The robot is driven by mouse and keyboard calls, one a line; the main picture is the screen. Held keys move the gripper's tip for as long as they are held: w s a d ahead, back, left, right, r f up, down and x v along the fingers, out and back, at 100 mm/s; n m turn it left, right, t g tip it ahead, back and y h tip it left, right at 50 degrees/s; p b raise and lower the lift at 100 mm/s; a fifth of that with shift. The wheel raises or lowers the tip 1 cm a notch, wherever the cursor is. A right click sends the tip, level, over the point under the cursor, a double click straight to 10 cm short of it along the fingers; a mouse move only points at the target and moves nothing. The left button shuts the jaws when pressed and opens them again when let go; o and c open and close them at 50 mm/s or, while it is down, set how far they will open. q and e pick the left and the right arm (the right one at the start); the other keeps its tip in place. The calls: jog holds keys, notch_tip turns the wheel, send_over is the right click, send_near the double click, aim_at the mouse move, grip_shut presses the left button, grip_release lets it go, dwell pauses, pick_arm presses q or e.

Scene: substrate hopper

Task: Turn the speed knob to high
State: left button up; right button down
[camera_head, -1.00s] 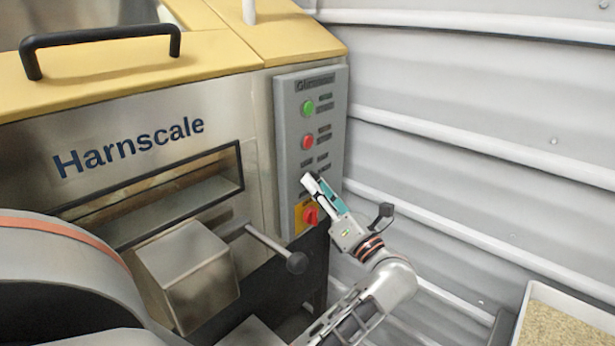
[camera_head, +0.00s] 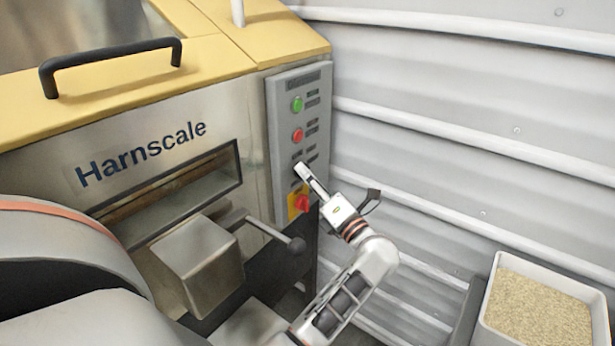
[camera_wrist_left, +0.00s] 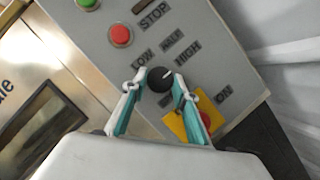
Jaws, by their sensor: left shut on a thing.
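The speed knob (camera_wrist_left: 158,78) is small, round and black with a white pointer line. In the left wrist view it sits below the LOW, HALF and HIGH labels. Its line points up and right, roughly toward HIGH (camera_wrist_left: 188,52). My left gripper (camera_wrist_left: 158,88) is shut on the knob, with one teal-padded finger on each side. In the head view the left gripper (camera_head: 302,170) reaches the grey control panel (camera_head: 283,140), and its fingertips largely hide the knob. My right gripper is not in view.
A red switch on a yellow plate (camera_head: 292,208) is just below the fingers. Red (camera_head: 298,135) and green (camera_head: 297,104) buttons are above. A ball-ended lever (camera_head: 270,230) sticks out at lower left. A tray of substrate (camera_head: 490,330) stands at lower right.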

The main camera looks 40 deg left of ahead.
pick_arm(q)
jog(key=o, duration=1.1)
jog(key=v, duration=0.7)
jog(key=shift+d, duration=0.25)
